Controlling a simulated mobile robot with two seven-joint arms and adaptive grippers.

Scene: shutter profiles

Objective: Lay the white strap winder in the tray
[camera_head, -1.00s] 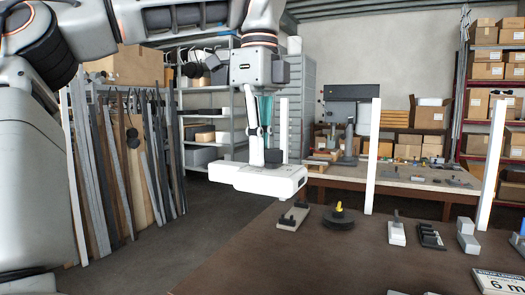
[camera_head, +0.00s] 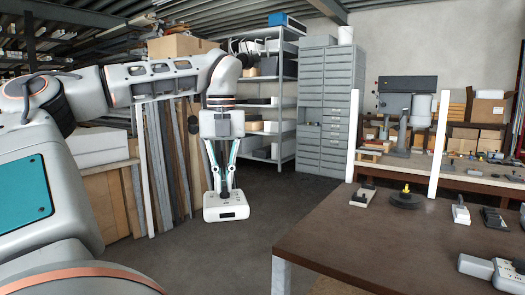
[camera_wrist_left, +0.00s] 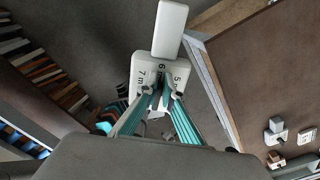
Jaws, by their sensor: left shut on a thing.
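The white strap winder (camera_head: 226,207) is a long white box with a small dark window on its end face. My left gripper (camera_head: 222,188) is shut on it from above and holds it in the air over the floor, left of the brown table. In the left wrist view the winder (camera_wrist_left: 168,30) reaches away beyond the teal fingers (camera_wrist_left: 163,95), with length marks such as 7 m and 6 m by the fingertips. I cannot make out a tray in these views. My right gripper is not in view.
The brown table (camera_head: 365,235) stands at right, with a black disc (camera_head: 405,199), small fittings (camera_head: 362,195) and white blocks (camera_head: 475,266) on it. White posts (camera_head: 438,145) rise at its back. Leaning profiles (camera_head: 165,165) and a drawer cabinet (camera_head: 322,110) stand behind.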

